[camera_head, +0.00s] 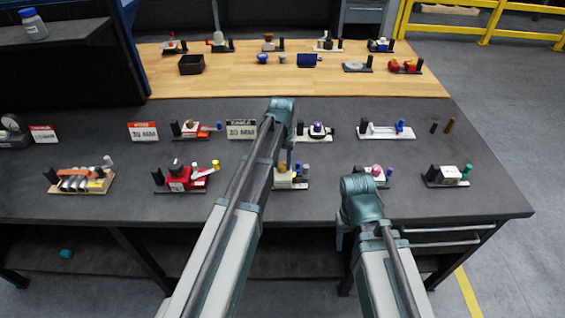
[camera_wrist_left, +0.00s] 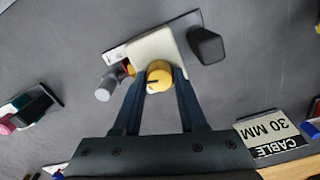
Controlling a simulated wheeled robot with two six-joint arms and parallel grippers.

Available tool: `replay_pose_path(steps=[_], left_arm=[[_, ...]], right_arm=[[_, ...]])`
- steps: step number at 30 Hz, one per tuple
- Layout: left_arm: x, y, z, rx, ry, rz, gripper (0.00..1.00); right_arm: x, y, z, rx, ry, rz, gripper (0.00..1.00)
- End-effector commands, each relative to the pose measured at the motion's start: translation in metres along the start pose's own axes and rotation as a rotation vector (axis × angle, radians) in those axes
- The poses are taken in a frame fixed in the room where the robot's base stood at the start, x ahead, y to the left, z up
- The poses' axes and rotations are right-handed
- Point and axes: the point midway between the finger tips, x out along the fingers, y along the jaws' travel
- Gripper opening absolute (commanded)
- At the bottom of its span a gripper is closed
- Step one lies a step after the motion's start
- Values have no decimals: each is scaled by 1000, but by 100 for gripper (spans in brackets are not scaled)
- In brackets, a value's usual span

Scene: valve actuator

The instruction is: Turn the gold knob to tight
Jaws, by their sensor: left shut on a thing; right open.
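The gold knob (camera_wrist_left: 159,79) sits on a cream valve block (camera_wrist_left: 155,48) in the left wrist view. It is round with a dark mark on its face. In the head view the gold knob (camera_head: 282,168) is small and partly hidden by my left gripper. My left gripper (camera_wrist_left: 160,71) is shut on the gold knob, one finger on each side. In the head view my left gripper (camera_head: 287,158) points down at the block. My right gripper (camera_head: 340,238) is open near the table's front edge, mostly hidden behind its own wrist.
Beside the block are a black post (camera_wrist_left: 207,46) and a grey round knob (camera_wrist_left: 103,94). A "CABLE 30 MM" sign (camera_wrist_left: 270,138) lies close by. A red valve unit (camera_head: 180,178) stands to the left, and a white-topped unit (camera_head: 448,174) to the right. Bare grey tabletop separates the units.

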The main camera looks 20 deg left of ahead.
Motion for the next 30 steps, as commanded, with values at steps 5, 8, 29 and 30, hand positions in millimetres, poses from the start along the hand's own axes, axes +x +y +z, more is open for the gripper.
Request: replay_pose_path(steps=[5,8,29,30], left_arm=[[0,0,0,166,-1,0,0],[0,0,0,259,-1,0,0],[0,0,0,678,-1,0,0],[0,0,0,687,-1,0,0]], right_arm=[[0,0,0,0,0,0,56],[0,0,0,0,0,0,56],[0,0,0,0,0,0,56],[0,0,0,0,0,0,56]])
